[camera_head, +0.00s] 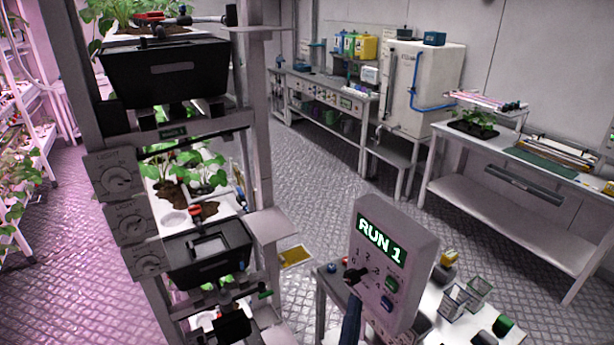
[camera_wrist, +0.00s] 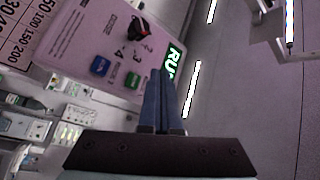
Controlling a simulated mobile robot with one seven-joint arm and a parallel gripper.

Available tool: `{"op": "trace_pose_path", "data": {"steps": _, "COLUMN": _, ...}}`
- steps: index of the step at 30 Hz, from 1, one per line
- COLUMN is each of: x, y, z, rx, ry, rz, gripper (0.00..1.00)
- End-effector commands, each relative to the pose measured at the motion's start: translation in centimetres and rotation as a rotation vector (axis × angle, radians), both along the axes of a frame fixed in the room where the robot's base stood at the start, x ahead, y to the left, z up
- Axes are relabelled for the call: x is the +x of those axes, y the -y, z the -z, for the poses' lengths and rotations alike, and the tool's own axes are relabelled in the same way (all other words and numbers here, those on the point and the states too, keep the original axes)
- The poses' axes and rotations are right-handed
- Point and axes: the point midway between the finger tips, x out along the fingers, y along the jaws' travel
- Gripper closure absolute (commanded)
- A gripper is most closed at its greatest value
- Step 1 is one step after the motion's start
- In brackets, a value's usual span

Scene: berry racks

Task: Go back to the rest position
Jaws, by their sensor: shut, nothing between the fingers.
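My gripper (camera_wrist: 161,74) shows in the wrist view with its two blue-grey fingers together and nothing between them. Its tips are in front of the edge of the white control box (camera_wrist: 85,30), near the green button (camera_wrist: 132,80); I cannot tell whether they touch it. In the head view the control box (camera_head: 415,235) stands at lower centre with a lit display (camera_head: 381,240) reading RUN 1, a dark knob (camera_head: 355,276), a green button and a blue button. A dark blue part below the knob in the head view may be my gripper; its tips are unclear.
A plant rack (camera_head: 255,120) with black trays (camera_head: 165,75) stands close on the left. A table with small glass containers (camera_head: 467,297) is beside the control box. A bench (camera_head: 530,205) is at right, and a white tank (camera_head: 420,85) behind.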

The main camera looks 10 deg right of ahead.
Motion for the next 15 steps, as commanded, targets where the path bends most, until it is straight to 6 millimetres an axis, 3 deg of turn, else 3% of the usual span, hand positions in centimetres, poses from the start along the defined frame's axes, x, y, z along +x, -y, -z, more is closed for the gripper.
{"op": "trace_pose_path", "data": {"steps": 2, "x": 0.6, "y": -0.5, "z": -1.2, "rx": -0.022, "ry": 0.016, "rz": -0.017, "gripper": 1.00}}
{"op": "trace_pose_path", "data": {"steps": 5, "x": 2.2, "y": -2.3, "z": -5.3, "rx": -0.106, "ry": 0.062, "rz": -0.074, "gripper": 1.00}}
{"op": "trace_pose_path", "data": {"steps": 10, "x": 3.8, "y": -7.5, "z": -16.5, "rx": -0.362, "ry": 0.171, "rz": -0.180, "gripper": 1.00}}
{"op": "trace_pose_path", "data": {"steps": 13, "x": 2.8, "y": -10.8, "z": -23.5, "rx": -0.545, "ry": 0.231, "rz": -0.196, "gripper": 1.00}}
{"op": "trace_pose_path", "data": {"steps": 15, "x": 1.1, "y": -12.8, "z": -28.1, "rx": -0.671, "ry": 0.267, "rz": -0.177, "gripper": 1.00}}
